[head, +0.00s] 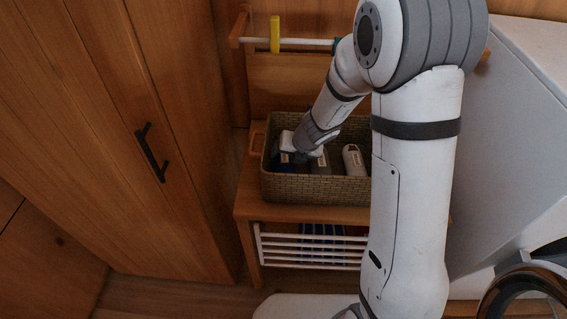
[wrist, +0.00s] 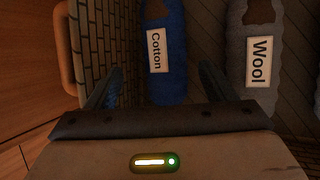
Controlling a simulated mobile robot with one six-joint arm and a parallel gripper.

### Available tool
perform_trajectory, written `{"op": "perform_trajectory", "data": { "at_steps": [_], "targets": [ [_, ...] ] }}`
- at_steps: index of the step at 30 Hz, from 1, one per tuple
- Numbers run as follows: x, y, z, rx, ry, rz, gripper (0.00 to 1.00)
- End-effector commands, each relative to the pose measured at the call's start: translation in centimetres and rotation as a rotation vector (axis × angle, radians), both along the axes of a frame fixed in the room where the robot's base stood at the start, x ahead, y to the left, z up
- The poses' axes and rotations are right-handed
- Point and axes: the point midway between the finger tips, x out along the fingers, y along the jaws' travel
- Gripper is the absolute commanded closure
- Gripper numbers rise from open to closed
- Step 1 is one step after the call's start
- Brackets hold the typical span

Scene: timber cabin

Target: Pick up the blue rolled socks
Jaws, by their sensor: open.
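The blue rolled socks (wrist: 168,75), with a white label reading "Cotton", lie in a woven basket (head: 315,190) near its left wall. They show in the head view as a small dark blue patch (head: 283,160), mostly covered by my gripper. My gripper (wrist: 162,70) is open, with one finger on each side of the blue socks in the wrist view. I cannot tell whether the fingers touch them or how far above they are. In the head view my gripper (head: 301,151) is over the left part of the basket.
Grey socks labelled "Wool" (wrist: 257,60) lie to the right of the blue ones. A paler labelled roll (head: 353,160) is further right. The basket wall (wrist: 95,40) is close to the left finger. The wooden stand (head: 246,205) has a rail with a yellow clip (head: 275,34) behind.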

Motion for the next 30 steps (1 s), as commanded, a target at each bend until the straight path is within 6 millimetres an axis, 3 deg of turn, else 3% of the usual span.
{"op": "perform_trajectory", "data": {
  "at_steps": [12,20,30],
  "targets": [
    [2.0,0.8,-4.9,0.000,0.000,0.003,0.23],
    [2.3,1.0,-5.1,0.000,-0.002,0.004,0.23],
    [2.2,1.0,-5.1,0.000,-0.002,0.004,0.50]
  ]
}}
